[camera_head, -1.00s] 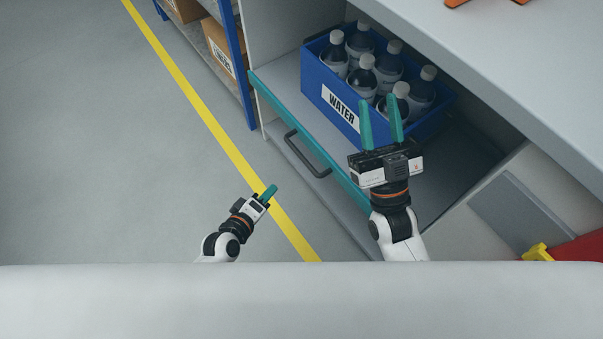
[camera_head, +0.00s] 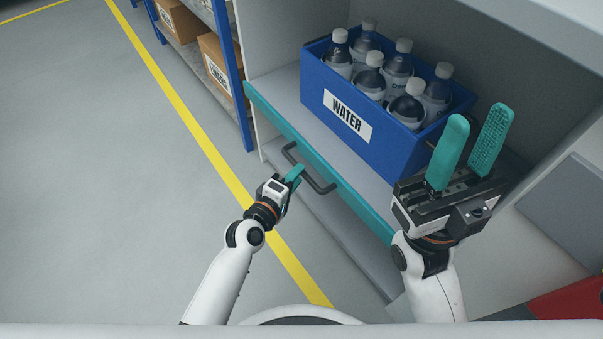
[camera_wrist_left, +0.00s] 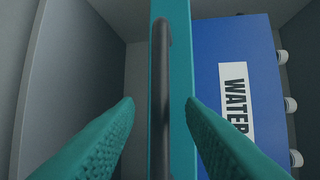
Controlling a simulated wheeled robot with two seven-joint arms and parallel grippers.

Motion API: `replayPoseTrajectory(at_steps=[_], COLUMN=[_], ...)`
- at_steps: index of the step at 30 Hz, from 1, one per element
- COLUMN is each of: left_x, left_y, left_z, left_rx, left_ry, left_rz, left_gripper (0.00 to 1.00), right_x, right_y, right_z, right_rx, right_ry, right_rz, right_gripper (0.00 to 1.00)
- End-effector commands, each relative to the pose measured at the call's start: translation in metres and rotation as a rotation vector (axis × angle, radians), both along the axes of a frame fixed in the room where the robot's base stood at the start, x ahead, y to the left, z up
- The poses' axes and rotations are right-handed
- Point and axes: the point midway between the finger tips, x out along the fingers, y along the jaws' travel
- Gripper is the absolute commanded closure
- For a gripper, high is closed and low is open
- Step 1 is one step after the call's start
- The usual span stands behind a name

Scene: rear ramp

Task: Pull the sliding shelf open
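The sliding shelf (camera_head: 270,108) is a grey board with a teal front edge, and a dark bar handle (camera_head: 325,187) is fixed to that edge. A blue WATER crate (camera_head: 389,141) with several bottles stands on the shelf. My left gripper (camera_head: 297,174) is at the handle in the head view. In the left wrist view its two teal fingers are spread, with the handle (camera_wrist_left: 160,100) between them; I cannot tell that either finger touches it. My right gripper (camera_head: 473,143) is open and empty, raised in front of the crate's right end.
A blue-framed rack (camera_head: 231,70) with cardboard boxes (camera_head: 220,66) stands at the upper left. A yellow floor line (camera_head: 180,108) runs past the shelf, with free floor to its left. A red object (camera_head: 570,299) is at the lower right. A cabinet top overhangs at the upper right.

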Motion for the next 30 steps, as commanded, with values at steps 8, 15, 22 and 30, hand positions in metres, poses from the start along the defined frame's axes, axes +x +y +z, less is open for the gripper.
replayPoseTrajectory(at_steps=[8, 15, 22, 30], left_x=[0.025, 0.027, 0.027, 0.027], left_y=[-0.015, -0.017, -0.017, -0.016], left_z=[-0.006, -0.006, -0.006, -0.006], left_rx=[-0.001, 0.001, 0.0, 0.001], left_ry=[-0.001, 0.001, 0.0, 0.0], left_rz=[0.0, 0.0, 0.0, 0.0], left_gripper=[0.64, 0.64, 0.88, 1.0], right_x=[0.004, 0.004, 0.004, 0.004], right_y=[0.001, 0.001, 0.001, 0.001], right_z=[0.004, 0.005, 0.005, 0.005], right_rx=[-0.003, -0.005, -0.005, -0.004], right_ry=[-0.036, -0.036, -0.036, -0.036], right_rz=[-0.003, -0.002, -0.002, -0.001], right_gripper=[0.64, 0.64, 0.64, 0.64])
